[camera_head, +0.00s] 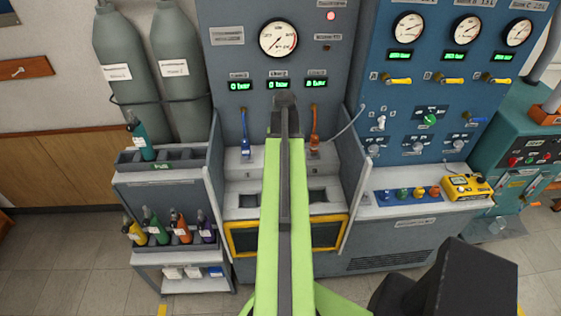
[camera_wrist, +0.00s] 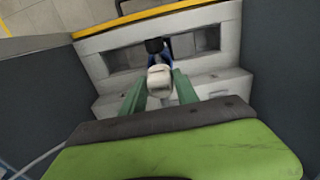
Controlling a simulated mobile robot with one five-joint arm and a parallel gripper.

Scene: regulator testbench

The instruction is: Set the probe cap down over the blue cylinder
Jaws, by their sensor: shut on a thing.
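In the wrist view my gripper (camera_wrist: 159,78) has its two green fingers on either side of a cream-white piece, which I take to be the probe cap (camera_wrist: 159,83). The fingers are shut on it. Just beyond it shows a blue body, apparently the blue cylinder (camera_wrist: 168,57), with a black end (camera_wrist: 154,45). The cream piece hides part of the blue body. I cannot tell whether the two touch. In the head view my green arm covers the middle of the bench, so my fingertips, the cap and this cylinder are hidden.
The grey bench has a yellow-framed front (camera_head: 237,246) and side walls close on both sides. A blue fitting (camera_head: 245,145) and an orange fitting (camera_head: 314,142) hang at its back. A rack at left holds several coloured cylinders. A yellow meter (camera_head: 466,188) lies on the right counter.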

